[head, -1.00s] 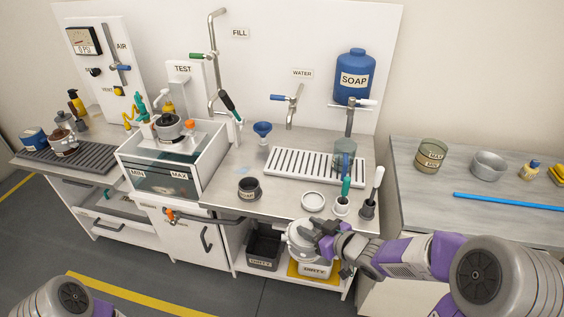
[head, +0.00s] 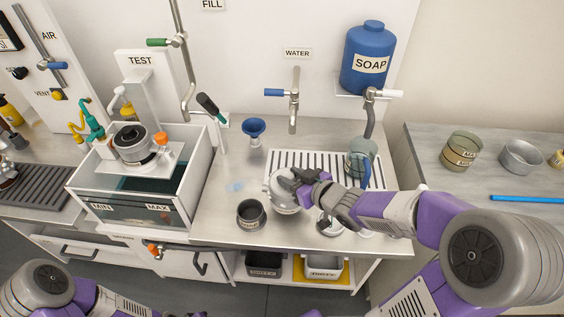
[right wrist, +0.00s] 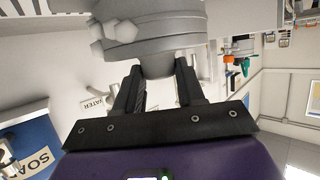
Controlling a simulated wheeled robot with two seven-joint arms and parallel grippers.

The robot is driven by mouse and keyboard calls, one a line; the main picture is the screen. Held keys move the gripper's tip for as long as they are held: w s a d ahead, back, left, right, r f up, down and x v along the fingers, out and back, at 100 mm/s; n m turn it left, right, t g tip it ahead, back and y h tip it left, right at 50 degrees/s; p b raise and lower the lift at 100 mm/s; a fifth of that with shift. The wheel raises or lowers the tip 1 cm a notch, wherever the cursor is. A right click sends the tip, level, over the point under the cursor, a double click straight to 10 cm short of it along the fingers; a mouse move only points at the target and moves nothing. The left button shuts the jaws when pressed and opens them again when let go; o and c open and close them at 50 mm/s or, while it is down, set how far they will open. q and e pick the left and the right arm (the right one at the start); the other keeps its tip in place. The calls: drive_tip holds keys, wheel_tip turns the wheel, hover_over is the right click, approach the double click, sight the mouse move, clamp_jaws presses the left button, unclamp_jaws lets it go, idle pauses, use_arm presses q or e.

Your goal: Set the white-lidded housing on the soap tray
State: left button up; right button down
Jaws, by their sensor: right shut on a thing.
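My right gripper (head: 308,187) is shut on the pale grey-white housing (head: 283,194), a round body with a light top. It holds the housing over the counter at the front left of the slatted metal tray (head: 284,160). The housing overlaps the tray's front edge in the head view; I cannot tell whether it touches anything. In the right wrist view the gripper (right wrist: 158,85) clamps the narrower part of the grey housing (right wrist: 150,35). The tray runs below the water tap and soap tap (head: 371,110). My left gripper's fingers are outside the frame.
A clear jug (head: 361,163) stands at the tray's right end under the soap tap. A blue funnel (head: 254,130) is behind. My right arm hides part of the counter's right front.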

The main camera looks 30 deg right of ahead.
drive_tip(key=shift+s+r, duration=0.15)
drive_tip(key=shift+s, duration=0.1)
drive_tip(key=shift+w+d+p, duration=0.15)
drive_tip(key=shift+w+d, duration=0.25)
drive_tip(key=shift+w, duration=0.3)
drive_tip(key=shift+w+d+p, duration=0.15)
drive_tip(key=shift+w+d, duration=0.2)
drive_tip(key=shift+w, duration=0.3)
drive_tip(key=w+d+f+p, duration=0.1)
drive_tip(key=w+d+p, duration=0.4)
drive_tip(key=w, duration=0.5)
drive_tip(key=shift+d, duration=0.65)
drive_tip(key=shift+w, duration=0.1)
idle(0.4)
drive_tip(key=shift+f, duration=0.5)
idle(0.3)
drive_tip(key=c, duration=0.6)
unclamp_jaws()
